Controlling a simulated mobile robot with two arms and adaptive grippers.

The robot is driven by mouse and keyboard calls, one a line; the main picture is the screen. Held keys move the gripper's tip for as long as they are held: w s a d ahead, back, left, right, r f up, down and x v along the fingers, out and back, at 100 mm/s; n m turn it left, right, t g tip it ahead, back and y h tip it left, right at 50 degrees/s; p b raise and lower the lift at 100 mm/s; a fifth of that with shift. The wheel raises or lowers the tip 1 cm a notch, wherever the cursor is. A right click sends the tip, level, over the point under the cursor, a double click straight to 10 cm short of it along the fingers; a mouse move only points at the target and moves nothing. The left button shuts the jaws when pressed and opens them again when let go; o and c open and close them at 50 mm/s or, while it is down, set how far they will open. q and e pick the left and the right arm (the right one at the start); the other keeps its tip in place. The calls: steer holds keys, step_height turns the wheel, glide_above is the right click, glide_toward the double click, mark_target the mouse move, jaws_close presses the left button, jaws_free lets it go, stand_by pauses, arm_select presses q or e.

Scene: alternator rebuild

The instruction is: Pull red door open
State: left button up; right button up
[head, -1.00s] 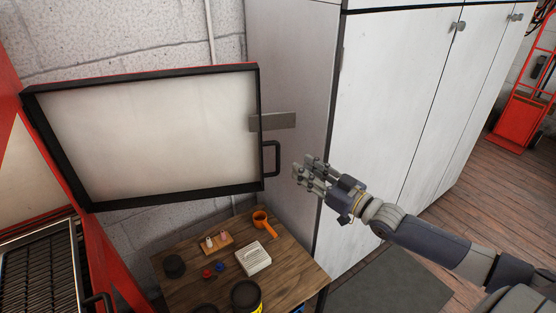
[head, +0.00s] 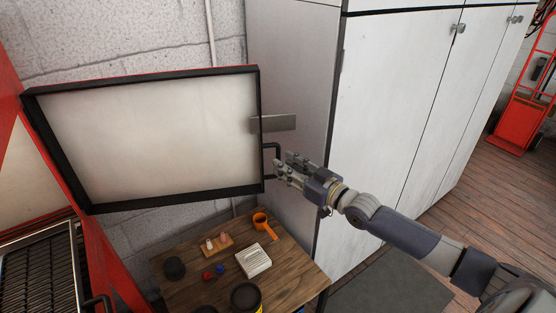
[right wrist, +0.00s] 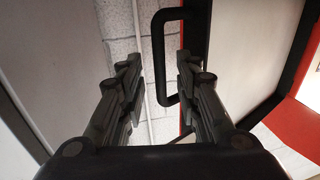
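The red door (head: 150,138) stands swung open on the left in the head view, with its pale inner panel and black frame facing me. Its black bar handle (head: 277,150) sticks out from the right edge. In the right wrist view the handle (right wrist: 160,60) is upright, and its lower part lies between the two fingers. My right gripper (head: 281,168) is open at the handle, its fingers apart on either side. I cannot tell whether a finger touches the handle. My left gripper is not in view.
A tall white cabinet (head: 395,120) stands close to the right. A red hand truck (head: 518,115) stands far right.

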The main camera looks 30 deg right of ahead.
steer(key=shift+x, duration=1.95)
jaws_close()
